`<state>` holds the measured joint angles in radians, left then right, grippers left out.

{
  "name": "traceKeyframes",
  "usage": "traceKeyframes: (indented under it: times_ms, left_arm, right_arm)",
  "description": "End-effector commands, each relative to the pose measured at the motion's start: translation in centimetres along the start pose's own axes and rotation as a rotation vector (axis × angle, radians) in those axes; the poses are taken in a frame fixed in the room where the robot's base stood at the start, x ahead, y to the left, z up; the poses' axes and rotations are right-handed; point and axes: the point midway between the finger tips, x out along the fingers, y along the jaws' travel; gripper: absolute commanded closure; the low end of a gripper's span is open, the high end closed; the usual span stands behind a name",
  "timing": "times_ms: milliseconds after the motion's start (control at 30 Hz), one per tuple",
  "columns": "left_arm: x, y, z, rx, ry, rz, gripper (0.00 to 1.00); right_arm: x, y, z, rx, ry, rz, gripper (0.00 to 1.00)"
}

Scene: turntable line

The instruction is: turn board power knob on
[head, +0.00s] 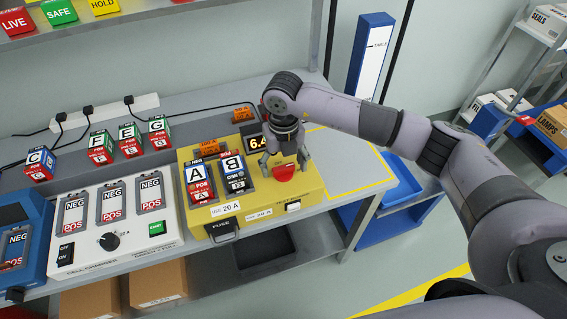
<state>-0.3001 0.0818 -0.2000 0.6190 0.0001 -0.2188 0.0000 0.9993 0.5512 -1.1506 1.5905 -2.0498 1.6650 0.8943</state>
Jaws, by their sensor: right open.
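The yellow board (313,184) stands on the grey bench and holds two block cells, A (198,180) and B (234,170). A red knob (285,174) sits on its right part; no label saying power can be read beside it. My right gripper (285,163) points down over that part of the board, open, with its fingers apart on either side just behind the red knob. I cannot tell whether they touch it. A display (257,142) reading about 6.4 is partly hidden by the gripper. My left gripper is not in view.
A white cell charger (85,255) with a black knob (109,240) stands left of the board. Several cells, such as C (39,164), stand behind it by a power strip (105,112). A yellow-outlined bench area (345,160) right of the board is clear.

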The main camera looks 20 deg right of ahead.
Motion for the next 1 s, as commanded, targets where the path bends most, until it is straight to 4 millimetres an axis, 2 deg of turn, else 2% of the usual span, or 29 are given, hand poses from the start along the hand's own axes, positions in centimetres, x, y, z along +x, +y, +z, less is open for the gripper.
traceKeyframes:
  times_ms: [167, 400, 600, 800, 1000]
  left_arm:
    - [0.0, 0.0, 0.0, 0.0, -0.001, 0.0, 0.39]
    - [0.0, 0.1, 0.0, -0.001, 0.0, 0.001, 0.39]
    - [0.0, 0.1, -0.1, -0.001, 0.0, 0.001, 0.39]
    - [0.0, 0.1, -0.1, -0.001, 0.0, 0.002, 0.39]
    - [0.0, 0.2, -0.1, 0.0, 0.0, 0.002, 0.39]
  right_arm:
    - [-1.8, 0.0, 0.1, 0.0, -0.004, 0.002, 0.3]
    - [-7.0, 0.0, 0.1, -0.001, -0.006, 0.002, 0.3]
    - [-10.4, 0.0, 0.1, 0.001, -0.003, 0.001, 0.3]
    - [-11.9, 0.0, 0.1, 0.0, -0.001, 0.001, 0.3]
    - [-12.0, 0.0, 0.0, 0.0, -0.001, 0.001, 0.3]
